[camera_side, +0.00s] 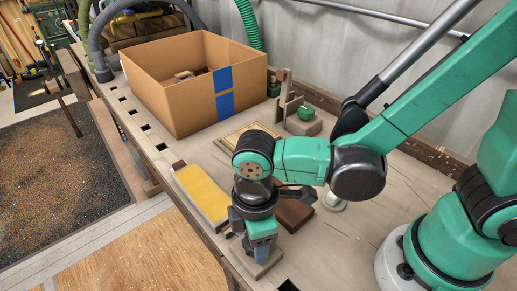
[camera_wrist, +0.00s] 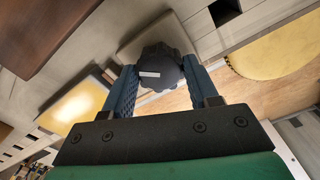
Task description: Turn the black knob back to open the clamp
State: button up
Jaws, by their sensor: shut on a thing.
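The black knob (camera_wrist: 160,69), with a lobed rim and a small white mark on top, sits between the two blue fingers of my gripper (camera_wrist: 163,84) in the wrist view. The fingers are shut on it from both sides. A pale flat block (camera_wrist: 133,48) lies beneath the knob. In the side view my gripper (camera_side: 262,240) points down at the bench's front edge, over the pale block (camera_side: 262,268). The knob is hidden there behind the fingers. The clamp's jaws cannot be made out in either view.
A yellow pad in a tray (camera_side: 203,192) lies left of my gripper. A dark brown block (camera_side: 295,213) is close behind it. A large open cardboard box (camera_side: 190,98) stands farther back, near a wooden stand with a green piece (camera_side: 306,113). The bench right of the brown block is mostly bare.

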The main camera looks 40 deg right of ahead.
jog(key=n, duration=0.7)
dwell(0.5)
jog(key=o, duration=1.3)
jog(key=shift+r, duration=0.1)
jog(key=shift+r, duration=2.7)
